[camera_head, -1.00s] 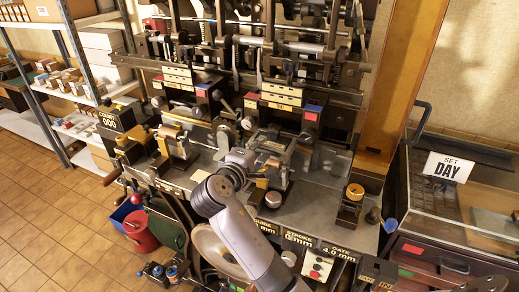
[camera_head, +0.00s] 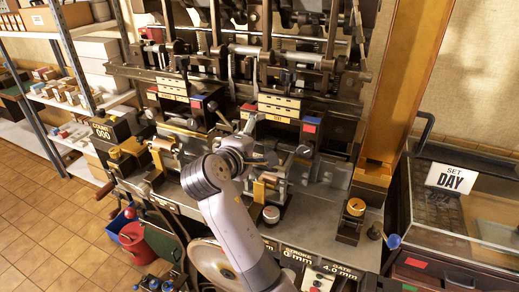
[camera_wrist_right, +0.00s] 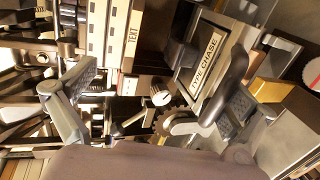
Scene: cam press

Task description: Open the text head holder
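The text head (camera_head: 278,107), a dark block with stacked cream strips, is on the press right of centre. In the right wrist view its cream strips and "TEXT" label (camera_wrist_right: 134,35) show at the upper middle. I cannot tell which part is its holder or how it stands. A round-knobbed lever (camera_wrist_right: 160,97) shows beneath the label. My right gripper (camera_head: 262,142) is just in front of and below the text head. In the right wrist view the gripper (camera_wrist_right: 163,72) has its fingers wide apart, with nothing between the pads. My left gripper is out of view.
A plate marked "TYPE CHASE" (camera_wrist_right: 205,68) lies close to the right finger. A similar striped head (camera_head: 172,88) is at the left. A counter box (camera_head: 108,131) stands at the press's left end. A glass case with a "SET DAY" card (camera_head: 452,178) is at the right.

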